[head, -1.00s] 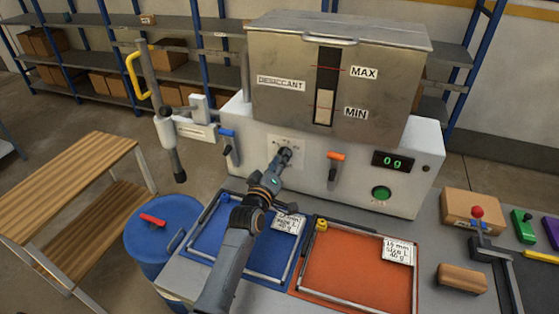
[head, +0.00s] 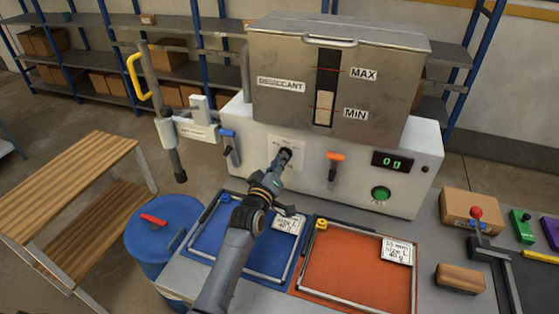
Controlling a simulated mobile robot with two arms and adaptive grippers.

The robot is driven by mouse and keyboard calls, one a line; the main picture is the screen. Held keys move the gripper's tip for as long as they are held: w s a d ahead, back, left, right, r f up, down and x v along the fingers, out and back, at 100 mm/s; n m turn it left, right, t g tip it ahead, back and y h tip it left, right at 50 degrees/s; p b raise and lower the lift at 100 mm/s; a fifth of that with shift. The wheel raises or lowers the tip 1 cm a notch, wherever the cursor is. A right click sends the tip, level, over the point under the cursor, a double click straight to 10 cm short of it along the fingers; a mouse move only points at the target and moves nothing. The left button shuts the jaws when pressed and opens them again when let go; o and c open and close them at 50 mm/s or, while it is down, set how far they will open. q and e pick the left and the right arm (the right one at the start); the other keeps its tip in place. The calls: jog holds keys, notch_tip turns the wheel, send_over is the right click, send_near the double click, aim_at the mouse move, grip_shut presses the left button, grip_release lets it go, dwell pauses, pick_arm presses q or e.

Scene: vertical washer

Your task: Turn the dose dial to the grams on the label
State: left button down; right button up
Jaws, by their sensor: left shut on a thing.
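The dispensing machine (head: 330,205) has a white front panel under a steel desiccant hopper (head: 275,60). My left gripper (head: 284,155) is at the dial plate (head: 288,143) on that panel. It is shut on the dose dial, which is mostly hidden behind its fingers. The display (head: 393,162) reads 0 g. Label cards lie on the blue tray (head: 210,228) and the orange tray (head: 350,302). The orange tray's card (head: 397,251) seems to read 40 g; the blue tray's card (head: 287,221) is partly covered by my arm. My right gripper is not in view.
An orange lever (head: 335,157) and a green button (head: 381,194) are right of the dial; a blue-handled lever (head: 229,135) is left of it. A blue barrel (head: 160,222) and wooden bench (head: 80,185) stand left. A cardboard box (head: 468,207) sits right.

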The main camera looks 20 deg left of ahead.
pick_arm(q)
jog(key=shift+d+m+p, duration=0.15)
jog(key=shift+m+p, duration=0.15)
jog(key=shift+m, duration=4.25)
jog(key=shift+d+m+p, duration=0.15)
jog(key=shift+m+p, duration=0.1)
jog(key=shift+m, duration=4.3)
jog(key=c, duration=1.4)
grip_release()
jog(key=s, duration=1.2)
jog(key=shift+a, duration=0.2)
